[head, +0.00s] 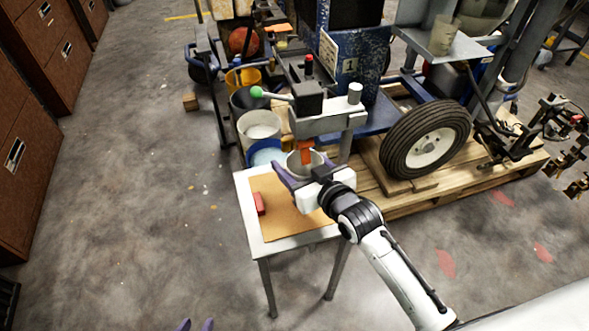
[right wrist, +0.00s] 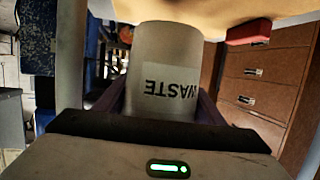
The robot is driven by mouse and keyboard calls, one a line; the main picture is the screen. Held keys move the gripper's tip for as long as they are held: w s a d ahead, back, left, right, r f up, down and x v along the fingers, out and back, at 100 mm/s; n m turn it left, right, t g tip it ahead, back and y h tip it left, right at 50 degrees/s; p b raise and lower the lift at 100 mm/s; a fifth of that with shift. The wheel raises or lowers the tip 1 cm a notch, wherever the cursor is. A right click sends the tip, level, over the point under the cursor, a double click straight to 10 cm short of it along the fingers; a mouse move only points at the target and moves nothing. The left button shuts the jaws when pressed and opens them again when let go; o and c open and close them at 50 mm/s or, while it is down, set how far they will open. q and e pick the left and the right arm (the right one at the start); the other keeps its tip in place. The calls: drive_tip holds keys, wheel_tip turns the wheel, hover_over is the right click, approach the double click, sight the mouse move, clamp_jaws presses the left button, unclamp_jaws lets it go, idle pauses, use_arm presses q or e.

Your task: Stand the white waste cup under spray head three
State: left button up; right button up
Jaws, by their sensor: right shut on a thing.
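The white waste cup (head: 296,167) is in my right gripper (head: 303,171), above the tan board of the small table. Its label reads WASTE, upside down in the right wrist view (right wrist: 166,70). The purple fingers are shut around the cup's sides. An orange spray head (head: 306,150) hangs from the grey bracket directly over the cup's mouth. I cannot read its number. Whether the cup's base touches the board is not clear. My left gripper (head: 196,325) shows only two purple fingertips, apart and empty, at the bottom edge.
The small white table (head: 250,226) carries a red block (head: 259,204) left of the cup; it also shows in the wrist view (right wrist: 254,29). Buckets (head: 258,128) stand behind the table. A wheel (head: 425,139) and a pallet (head: 470,180) are to the right. Floor at left is clear.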

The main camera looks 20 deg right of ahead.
sight(297, 172)
drive_tip(key=f, duration=0.1)
drive_tip(key=w+f+b, duration=0.1)
drive_tip(key=shift+a+f, duration=0.15)
drive_tip(key=shift+f, duration=0.55)
drive_tip(key=shift+f, duration=0.2)
drive_tip(key=o, duration=1.1)
drive_tip(key=shift+c, duration=0.2)
drive_tip(key=shift+r, duration=0.1)
